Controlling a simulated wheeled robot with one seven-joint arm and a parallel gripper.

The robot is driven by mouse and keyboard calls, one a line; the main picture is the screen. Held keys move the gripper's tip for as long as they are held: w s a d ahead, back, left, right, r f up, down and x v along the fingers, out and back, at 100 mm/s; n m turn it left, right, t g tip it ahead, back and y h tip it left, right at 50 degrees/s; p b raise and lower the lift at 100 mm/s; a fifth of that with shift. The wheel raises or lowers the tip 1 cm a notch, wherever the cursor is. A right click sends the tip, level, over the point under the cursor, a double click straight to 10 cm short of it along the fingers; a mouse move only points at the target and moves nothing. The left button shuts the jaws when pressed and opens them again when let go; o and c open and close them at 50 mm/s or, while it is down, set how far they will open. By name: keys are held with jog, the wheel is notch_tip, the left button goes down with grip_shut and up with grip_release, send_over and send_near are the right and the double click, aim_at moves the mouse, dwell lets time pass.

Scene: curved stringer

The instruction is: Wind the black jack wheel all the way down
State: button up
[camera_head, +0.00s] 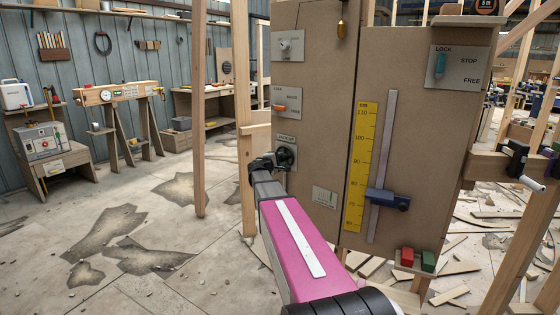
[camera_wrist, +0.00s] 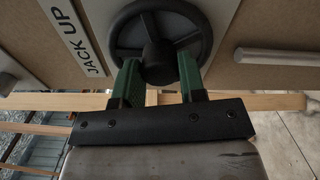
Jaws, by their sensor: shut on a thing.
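The black jack wheel (camera_wrist: 196,32) is a spoked wheel on the board, with a plate marked JACK UP beside it in the wrist view. In the head view the wheel (camera_head: 287,156) is at the lower left of the board, partly hidden by my gripper (camera_head: 272,160). In the wrist view my gripper (camera_wrist: 157,72) has its green fingers on both sides of the dark hub and is shut on it. A yellow scale (camera_head: 361,165) marked in cm stands on the board, and a blue slider (camera_head: 387,199) sits low on the rail beside it.
A wooden post (camera_head: 243,110) stands just left of the wheel. The floor at left is open.

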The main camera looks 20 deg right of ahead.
jog(key=shift+n, duration=1.9)
jog(key=o, duration=0.9)
jog(key=v, duration=1.1)
jog(key=shift+r, duration=0.15)
